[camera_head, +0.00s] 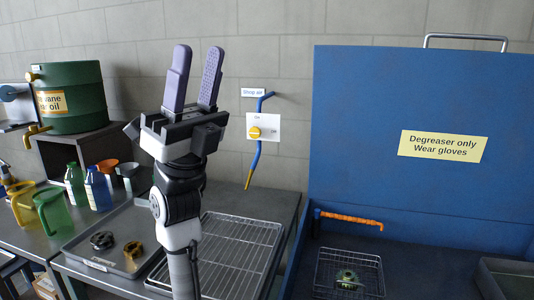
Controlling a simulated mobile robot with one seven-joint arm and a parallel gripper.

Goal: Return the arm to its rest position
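My gripper (194,78) is raised in front of the grey wall, left of the picture's middle. Its two purple ridged fingers point up and stand apart with a gap between them, and nothing is between them. My arm runs straight down from it to the bottom edge. It hides part of the grey tray and the wire rack behind it.
A blue degreaser washer (411,100) with its lid up stands at right, with a wire basket (371,264) inside. A grey tray (84,255) with dark and brass parts and a wire rack (239,245) lie on the bench. Jugs, bottles and a green drum (88,100) stand left.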

